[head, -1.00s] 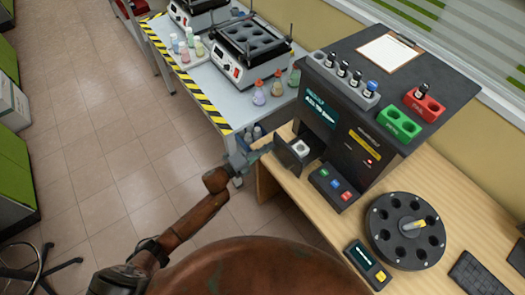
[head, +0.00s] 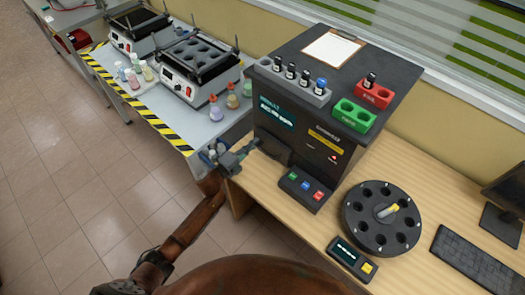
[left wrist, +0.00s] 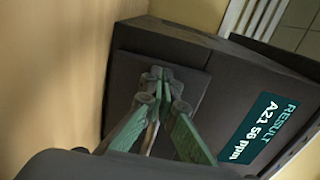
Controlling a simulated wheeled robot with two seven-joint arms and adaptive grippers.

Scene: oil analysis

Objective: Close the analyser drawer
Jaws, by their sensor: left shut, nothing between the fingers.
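The analyser (head: 318,165) is a dark box on the wooden desk, with a lit screen that reads as a result in the left wrist view. Its drawer (head: 277,150) is on the front, low and left, and appears pushed in or nearly so; the inside is not visible. In the left wrist view the dark drawer front (left wrist: 193,88) is a flat panel at the analyser face; any small gap cannot be told. My left gripper (head: 256,144) is shut and empty, its fingertips (left wrist: 156,75) at the drawer front, touching or very close. My right gripper is not in view.
Vials stand in a grey rack (head: 293,85) on the analyser, beside red (head: 372,95) and green (head: 352,118) holders. A button box (head: 306,190), a round carousel (head: 381,218) and a small meter (head: 352,258) are on the desk. A bench (head: 190,125) holds flasks and shakers.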

